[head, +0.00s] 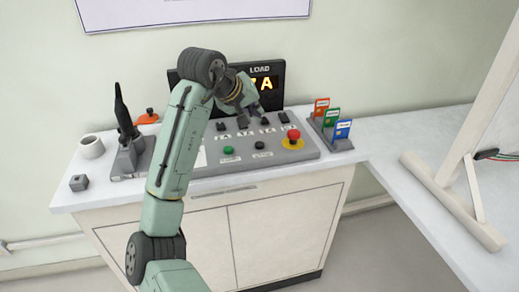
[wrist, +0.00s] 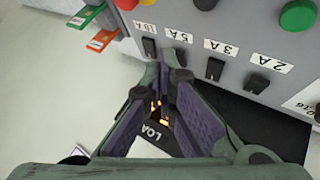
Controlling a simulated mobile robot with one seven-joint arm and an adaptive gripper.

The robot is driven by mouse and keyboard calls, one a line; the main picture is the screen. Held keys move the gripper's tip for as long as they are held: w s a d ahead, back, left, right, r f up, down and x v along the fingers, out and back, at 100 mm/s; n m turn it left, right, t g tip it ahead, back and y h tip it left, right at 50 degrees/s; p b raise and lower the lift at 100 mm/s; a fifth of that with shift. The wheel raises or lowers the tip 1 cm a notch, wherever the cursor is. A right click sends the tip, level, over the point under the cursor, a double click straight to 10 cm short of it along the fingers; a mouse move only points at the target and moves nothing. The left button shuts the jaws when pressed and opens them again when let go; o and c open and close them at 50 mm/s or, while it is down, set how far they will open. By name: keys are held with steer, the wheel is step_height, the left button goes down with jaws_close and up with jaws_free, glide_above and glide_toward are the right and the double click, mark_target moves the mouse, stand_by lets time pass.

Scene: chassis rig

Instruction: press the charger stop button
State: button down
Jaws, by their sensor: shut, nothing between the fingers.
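A grey control panel (head: 310,150) lies on the cabinet top. It carries a green button (head: 228,151), a black button (head: 260,145) and a red mushroom button (head: 293,134) on a yellow base. The small labels by the green and black buttons are too small to read, so I cannot tell which button is the charger stop. The wrist view shows the green button (wrist: 298,15) and, cut by the top edge, the black button (wrist: 205,3) and the red one (wrist: 126,3). My gripper (head: 252,108) is shut and empty, above the panel's back part by the switches. It also shows in the wrist view (wrist: 165,72).
A row of black switches (wrist: 215,69) has labels 10A, 5A, 3A and 2A. A lit LOAD display (head: 268,82) stands behind, partly hidden by my arm. A card rack (head: 330,130) is at right. A black handheld tool (head: 124,115) and white cup (head: 91,147) are at left.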

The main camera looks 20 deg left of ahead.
steer(key=b, duration=0.3)
glide_above(257, 143)
step_height(257, 143, down, 4)
steer(key=shift+f, duration=0.25)
steer(key=shift+f+b, duration=0.35)
steer(key=shift+f, duration=0.45)
stand_by(0.3)
steer(key=shift+f, duration=0.45)
steer(key=shift+f, duration=0.45)
stand_by(0.6)
steer(key=shift+r, duration=0.15)
steer(key=shift+r+p, duration=0.75)
